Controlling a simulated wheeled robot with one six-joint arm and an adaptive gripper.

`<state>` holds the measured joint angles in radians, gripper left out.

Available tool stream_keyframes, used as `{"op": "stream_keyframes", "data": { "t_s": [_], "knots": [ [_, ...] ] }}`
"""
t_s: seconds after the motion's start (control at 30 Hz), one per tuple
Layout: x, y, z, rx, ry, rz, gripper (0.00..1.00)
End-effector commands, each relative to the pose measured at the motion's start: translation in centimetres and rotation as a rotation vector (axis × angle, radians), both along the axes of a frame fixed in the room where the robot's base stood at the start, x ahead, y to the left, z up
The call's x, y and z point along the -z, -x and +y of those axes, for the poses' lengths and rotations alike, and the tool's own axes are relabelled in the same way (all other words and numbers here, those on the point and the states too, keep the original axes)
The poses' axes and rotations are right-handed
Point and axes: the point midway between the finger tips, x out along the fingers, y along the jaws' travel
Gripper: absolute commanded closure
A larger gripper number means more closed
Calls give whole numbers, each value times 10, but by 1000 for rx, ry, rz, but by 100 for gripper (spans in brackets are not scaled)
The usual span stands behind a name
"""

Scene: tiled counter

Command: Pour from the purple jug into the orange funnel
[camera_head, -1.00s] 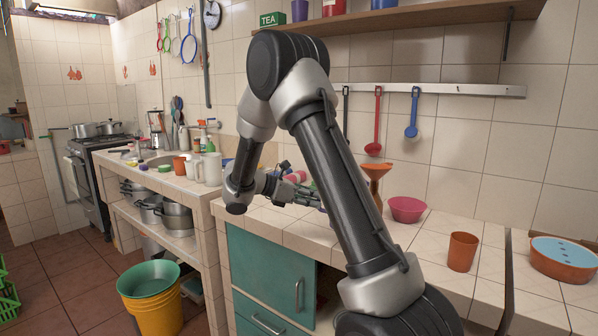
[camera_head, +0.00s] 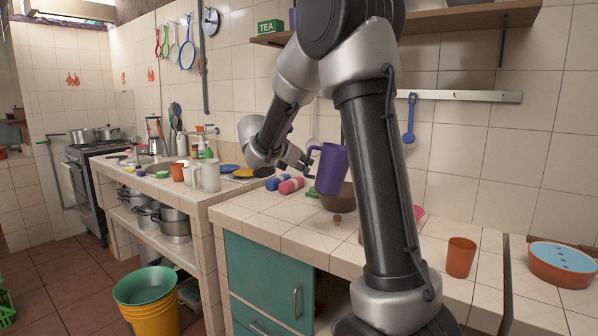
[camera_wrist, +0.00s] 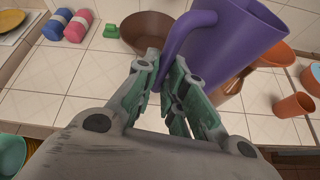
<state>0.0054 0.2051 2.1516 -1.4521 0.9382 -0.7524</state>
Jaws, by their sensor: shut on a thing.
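The purple jug (camera_head: 331,169) is off the counter, roughly upright with a slight tilt, above the brown bowl. In the wrist view the jug (camera_wrist: 237,38) fills the upper right, with its handle toward me. My gripper (camera_wrist: 165,82) is shut on the jug's handle; in the head view my gripper (camera_head: 303,165) is at the jug's left. The orange funnel is hidden behind my arm in the head view. Orange shapes show partly behind the jug in the wrist view, but I cannot tell which is the funnel. The jug's contents are not visible.
A brown bowl (camera_head: 342,199) stands behind the jug, with pink (camera_head: 291,185) and blue (camera_head: 274,183) dumbbell-like things to its left. An orange cup (camera_head: 461,257) and a terracotta dish (camera_head: 562,263) stand right. The counter's front left is clear.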

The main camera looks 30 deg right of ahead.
Motion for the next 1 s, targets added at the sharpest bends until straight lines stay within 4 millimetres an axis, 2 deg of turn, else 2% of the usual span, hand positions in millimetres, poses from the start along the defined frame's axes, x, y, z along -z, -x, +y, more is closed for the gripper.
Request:
{"op": "stream_keyframes", "data": {
  "t_s": [0.63,0.8,1.0],
  "knots": [
    [-48,21,-27,1,-95,-77,100],
    [-58,23,-30,2,-354,-282,100],
    [-74,25,-33,1,-435,-341,100]
  ]
}}
